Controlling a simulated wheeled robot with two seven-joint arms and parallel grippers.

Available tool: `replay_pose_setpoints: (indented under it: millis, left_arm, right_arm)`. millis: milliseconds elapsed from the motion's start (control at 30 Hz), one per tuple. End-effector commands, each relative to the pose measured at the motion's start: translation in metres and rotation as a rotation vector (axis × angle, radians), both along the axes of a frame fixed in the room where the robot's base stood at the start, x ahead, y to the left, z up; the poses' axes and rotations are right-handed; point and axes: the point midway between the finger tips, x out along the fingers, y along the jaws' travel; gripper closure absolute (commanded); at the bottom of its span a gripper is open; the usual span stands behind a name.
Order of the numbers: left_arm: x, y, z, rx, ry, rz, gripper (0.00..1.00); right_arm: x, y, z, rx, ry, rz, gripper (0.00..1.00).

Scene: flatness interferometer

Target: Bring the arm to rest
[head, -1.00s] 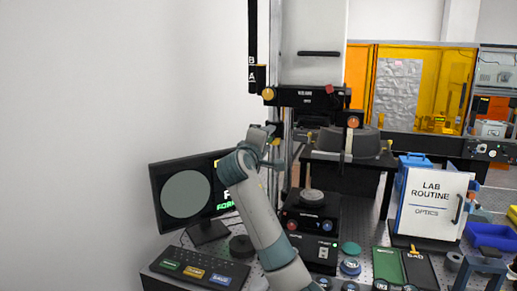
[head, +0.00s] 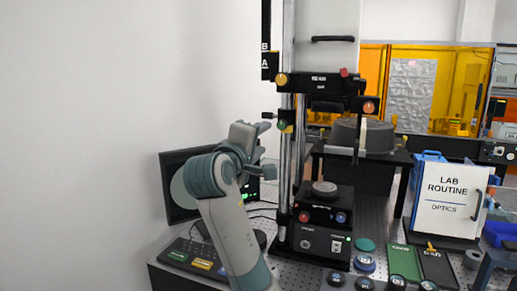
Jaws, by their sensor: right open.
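My right arm rises from the bottom edge in the head view, grey-white with teal joints. Its gripper (head: 266,150) is open and empty, with its fingers pointing right, just left of the interferometer's upright column (head: 299,150). I cannot tell whether there is a gap in depth between them. The arm covers much of the monitor (head: 180,160) behind it. My left gripper is not in view.
A button panel (head: 200,262) lies at the bench's left edge. The interferometer base (head: 318,240) carries a round stage. Open space lies left of the monitor.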

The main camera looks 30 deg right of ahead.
Motion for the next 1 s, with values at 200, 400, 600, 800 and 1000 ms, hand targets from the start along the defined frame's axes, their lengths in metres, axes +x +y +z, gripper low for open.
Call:
replay_pose_setpoints:
  millis: [200, 400, 600, 800, 1000]
  left_arm:
    - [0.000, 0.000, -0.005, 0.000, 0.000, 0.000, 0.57]
    - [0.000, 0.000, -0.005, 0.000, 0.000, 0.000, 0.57]
    - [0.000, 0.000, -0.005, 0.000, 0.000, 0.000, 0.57]
    - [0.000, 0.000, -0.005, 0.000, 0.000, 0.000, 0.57]
    - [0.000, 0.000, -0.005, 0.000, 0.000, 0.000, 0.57]
  right_arm:
    - [-0.009, 0.010, 0.000, 0.001, -0.002, 0.000, 0.57]
    - [-0.009, 0.010, 0.001, 0.001, -0.001, 0.000, 0.57]
    - [-0.009, 0.010, 0.001, 0.001, -0.001, 0.000, 0.57]
    - [-0.009, 0.010, -0.002, 0.003, 0.001, 0.002, 0.57]
    - [-0.004, 0.012, -0.036, 0.036, 0.022, 0.032, 0.57]
